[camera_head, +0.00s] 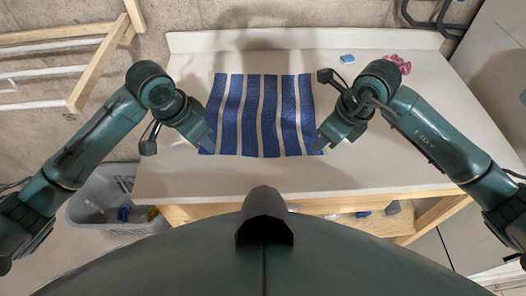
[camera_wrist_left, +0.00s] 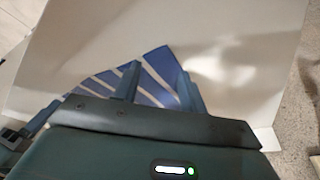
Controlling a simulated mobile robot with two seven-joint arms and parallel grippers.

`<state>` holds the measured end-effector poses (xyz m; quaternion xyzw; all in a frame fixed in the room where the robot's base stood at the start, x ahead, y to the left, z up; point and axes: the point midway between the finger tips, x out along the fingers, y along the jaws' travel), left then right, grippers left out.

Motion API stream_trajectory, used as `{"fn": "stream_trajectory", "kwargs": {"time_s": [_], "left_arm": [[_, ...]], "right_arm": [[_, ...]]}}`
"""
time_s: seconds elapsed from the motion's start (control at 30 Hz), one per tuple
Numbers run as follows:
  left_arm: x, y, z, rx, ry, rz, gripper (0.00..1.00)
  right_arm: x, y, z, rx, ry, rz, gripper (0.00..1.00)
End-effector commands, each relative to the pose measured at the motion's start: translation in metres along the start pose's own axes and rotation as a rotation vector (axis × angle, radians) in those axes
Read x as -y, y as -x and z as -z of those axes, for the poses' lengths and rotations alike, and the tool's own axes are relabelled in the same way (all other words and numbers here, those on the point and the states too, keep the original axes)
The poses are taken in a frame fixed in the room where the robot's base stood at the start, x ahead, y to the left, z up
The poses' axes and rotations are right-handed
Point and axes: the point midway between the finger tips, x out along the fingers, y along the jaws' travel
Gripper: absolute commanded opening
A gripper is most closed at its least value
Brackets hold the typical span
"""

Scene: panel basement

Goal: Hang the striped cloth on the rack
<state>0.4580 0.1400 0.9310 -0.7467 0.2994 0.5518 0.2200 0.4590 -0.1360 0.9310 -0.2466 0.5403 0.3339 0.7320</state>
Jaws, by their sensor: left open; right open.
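The blue-and-white striped cloth (camera_head: 259,112) lies spread flat on the white tabletop. Part of it also shows in the left wrist view (camera_wrist_left: 158,62), beyond and between the fingers. My left gripper (camera_head: 207,142) is open at the cloth's near left corner. My right gripper (camera_head: 322,143) is open at the near right corner. I cannot tell whether either touches the cloth. The rack (camera_head: 90,72), with pale wooden posts and white rails, stands at the upper left, partly outside the picture.
The white table (camera_head: 400,160) has bare room around the cloth. A blue-and-white sponge-like block (camera_head: 347,59) and a crumpled pink cloth (camera_head: 398,64) lie at the back right. A grey basket (camera_head: 104,200) stands on the floor left of the table, below my left arm.

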Motion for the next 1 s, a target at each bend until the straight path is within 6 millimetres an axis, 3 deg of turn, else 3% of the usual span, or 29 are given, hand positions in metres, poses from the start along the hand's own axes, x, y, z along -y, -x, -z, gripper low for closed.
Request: {"fn": "stream_trajectory", "kwargs": {"time_s": [0.2,0.67,1.0], "left_arm": [[0.000,-0.014,-0.005,0.000,0.000,0.001,0.42],[0.000,-0.021,-0.007,0.000,0.000,0.001,0.42],[0.000,-0.019,-0.006,0.000,0.000,0.001,0.28]], "right_arm": [[-0.001,-0.015,0.004,0.000,0.000,-0.001,0.42],[-0.001,-0.022,0.006,0.001,0.001,-0.001,0.42],[-0.001,-0.019,0.006,0.000,0.001,-0.001,0.28]]}}
